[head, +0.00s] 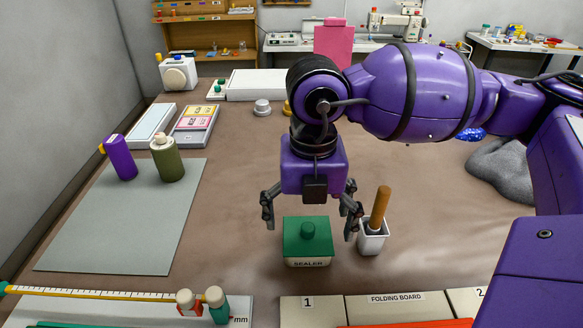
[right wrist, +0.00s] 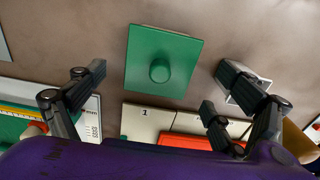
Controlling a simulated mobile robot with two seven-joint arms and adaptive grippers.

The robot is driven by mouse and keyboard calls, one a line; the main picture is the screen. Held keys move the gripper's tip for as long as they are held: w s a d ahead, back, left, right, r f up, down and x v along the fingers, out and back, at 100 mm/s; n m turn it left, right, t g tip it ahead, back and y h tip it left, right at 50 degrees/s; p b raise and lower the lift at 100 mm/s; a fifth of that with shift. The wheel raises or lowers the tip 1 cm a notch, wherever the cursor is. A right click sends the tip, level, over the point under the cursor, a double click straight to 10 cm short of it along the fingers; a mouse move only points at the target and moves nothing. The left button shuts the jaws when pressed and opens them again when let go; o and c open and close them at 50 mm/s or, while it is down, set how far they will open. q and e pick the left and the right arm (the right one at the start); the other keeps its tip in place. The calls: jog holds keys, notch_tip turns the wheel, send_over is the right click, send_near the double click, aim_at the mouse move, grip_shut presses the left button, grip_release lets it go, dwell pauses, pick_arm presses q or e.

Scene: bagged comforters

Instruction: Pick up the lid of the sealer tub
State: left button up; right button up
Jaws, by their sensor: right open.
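The sealer tub (head: 308,262) is a small whitish tub labelled SEALER on the brown table, in the lower middle of the head view. Its green square lid (head: 308,239) with a round knob sits on top. In the right wrist view the lid (right wrist: 163,62) is seen from above, with its knob (right wrist: 159,70) toward the lower edge. My right gripper (head: 310,222) is open and empty, pointing down above and behind the lid, its fingers spread on either side. I see no contact with the lid. My left gripper is not in view.
A white cup (head: 373,242) with a wooden handle standing in it is close to the right finger. The folding board (head: 395,305) lies in front of the tub. A grey mat (head: 120,225) with bottles is at left. The table left of the tub is clear.

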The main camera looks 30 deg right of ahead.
notch_tip(320, 180, down, 2)
jog(key=shift+f, duration=0.15)
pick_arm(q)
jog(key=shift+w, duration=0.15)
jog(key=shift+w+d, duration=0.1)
pick_arm(e)
jog(key=c, duration=1.2)
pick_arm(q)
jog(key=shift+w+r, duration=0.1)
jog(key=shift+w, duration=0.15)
pick_arm(e)
jog(key=shift+c, duration=0.2)
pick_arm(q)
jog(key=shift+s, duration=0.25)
pick_arm(e)
jog(key=shift+w+d+r, duration=0.1)
jog(key=shift+r, duration=0.15)
